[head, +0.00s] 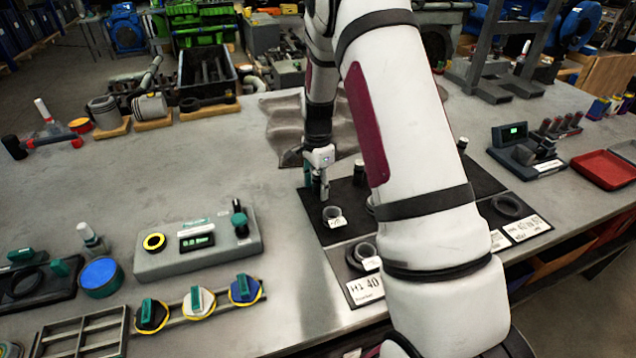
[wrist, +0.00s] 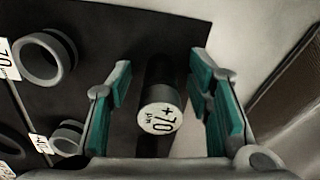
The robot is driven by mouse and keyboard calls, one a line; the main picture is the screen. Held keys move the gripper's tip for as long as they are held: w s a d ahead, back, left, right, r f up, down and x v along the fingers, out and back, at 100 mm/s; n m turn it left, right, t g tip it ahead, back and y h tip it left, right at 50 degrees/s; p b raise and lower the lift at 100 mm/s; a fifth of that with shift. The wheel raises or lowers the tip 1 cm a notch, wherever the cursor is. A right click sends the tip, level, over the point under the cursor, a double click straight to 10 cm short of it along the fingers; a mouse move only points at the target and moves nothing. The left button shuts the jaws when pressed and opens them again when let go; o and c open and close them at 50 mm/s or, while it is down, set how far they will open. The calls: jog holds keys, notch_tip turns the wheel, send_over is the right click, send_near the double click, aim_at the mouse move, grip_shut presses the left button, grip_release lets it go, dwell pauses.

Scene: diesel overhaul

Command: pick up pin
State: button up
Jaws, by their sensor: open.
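A dark cylindrical pin (wrist: 160,112) with a white end face reading "+70 µm" stands on the black mat (wrist: 110,25) in the wrist view. My gripper (wrist: 159,75) is open, with its teal-padded fingers on either side of the pin and visible gaps to it. In the head view my gripper (head: 318,178) points down over the left part of the black mat (head: 315,205). The pin cannot be made out clearly there.
Grey rings (wrist: 45,58) and a smaller ring (wrist: 67,137) with number labels lie left of the pin in the wrist view. In the head view a gauge box (head: 160,262) stands to the left, and a red tray (head: 603,168) to the right.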

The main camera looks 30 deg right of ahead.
jog(key=shift+c, duration=0.2)
grip_shut()
jog(key=shift+r, duration=0.1)
